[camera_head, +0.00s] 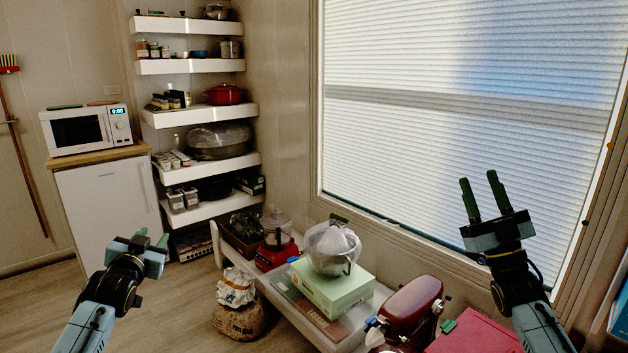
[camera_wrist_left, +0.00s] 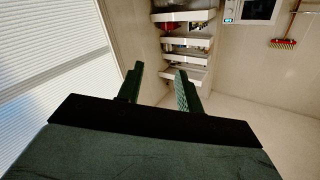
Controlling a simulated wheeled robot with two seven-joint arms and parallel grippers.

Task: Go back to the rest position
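My left gripper (camera_head: 152,238) is at the lower left in the head view, in the air in front of the white cabinet. In the left wrist view its two green fingers (camera_wrist_left: 160,88) stand apart with nothing between them. My right gripper (camera_head: 482,196) is raised at the right in the head view, in front of the window blind. Its two green fingers point up, apart and empty. Neither gripper touches anything that I can see.
A low white bench (camera_head: 262,284) holds a red food processor (camera_head: 277,250), a green box (camera_head: 332,290) and a red mixer (camera_head: 412,307). Sacks (camera_head: 238,318) stand on the floor beside it. Shelves (camera_head: 200,117) and a microwave (camera_head: 88,130) are at the back. The floor at left is clear.

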